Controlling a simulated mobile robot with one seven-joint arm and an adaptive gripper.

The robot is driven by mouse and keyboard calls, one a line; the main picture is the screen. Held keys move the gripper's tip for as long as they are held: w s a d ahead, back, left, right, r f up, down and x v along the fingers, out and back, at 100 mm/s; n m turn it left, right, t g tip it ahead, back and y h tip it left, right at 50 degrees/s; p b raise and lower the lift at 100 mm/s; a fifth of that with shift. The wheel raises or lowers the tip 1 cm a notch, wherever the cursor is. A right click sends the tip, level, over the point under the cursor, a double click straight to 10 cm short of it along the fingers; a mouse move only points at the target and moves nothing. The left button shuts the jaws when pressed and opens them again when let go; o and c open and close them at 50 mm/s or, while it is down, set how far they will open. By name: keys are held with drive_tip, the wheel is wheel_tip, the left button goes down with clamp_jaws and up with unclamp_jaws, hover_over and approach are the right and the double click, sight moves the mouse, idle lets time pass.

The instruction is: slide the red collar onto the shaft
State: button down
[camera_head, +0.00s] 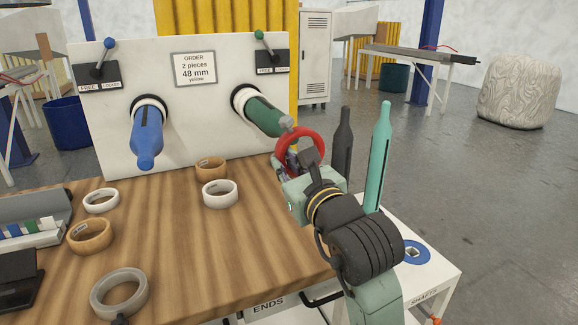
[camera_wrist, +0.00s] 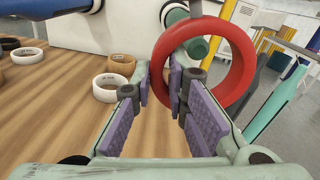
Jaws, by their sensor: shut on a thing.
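The red collar (camera_head: 318,141) is a ring held upright in my gripper (camera_head: 291,163), just in front of the free end of the dark green shaft (camera_head: 264,116). In the wrist view, my gripper (camera_wrist: 168,88) is shut on the lower left rim of the red collar (camera_wrist: 242,70). The green shaft (camera_wrist: 198,48) shows through the collar's opening there. I cannot tell whether the collar touches the shaft's end. The green shaft sticks out from the right side of the white panel (camera_head: 215,130). A blue shaft (camera_head: 147,135) sticks out from its left side.
A dark grey shaft (camera_head: 343,145) and a teal shaft (camera_head: 380,155) stand upright close to my gripper's right. The middle of the table (camera_head: 190,245) is bare.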

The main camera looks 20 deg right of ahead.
drive_tip(key=w, duration=0.9)
drive_tip(key=shift+w+a, duration=0.15)
drive_tip(key=shift+w, duration=0.15)
drive_tip(key=shift+f, duration=0.1)
drive_tip(key=shift+d+f+b, duration=0.2)
drive_tip(key=shift+f+b, duration=0.35)
drive_tip(key=shift+f, duration=0.25)
drive_tip(key=c, duration=1.5)
unclamp_jaws()
drive_tip(key=shift+r, duration=0.1)
drive_tip(key=shift+s, duration=0.1)
drive_tip(key=s, duration=1.1)
drive_tip(key=shift+s+d, duration=0.1)
drive_tip(key=shift+s, duration=0.3)
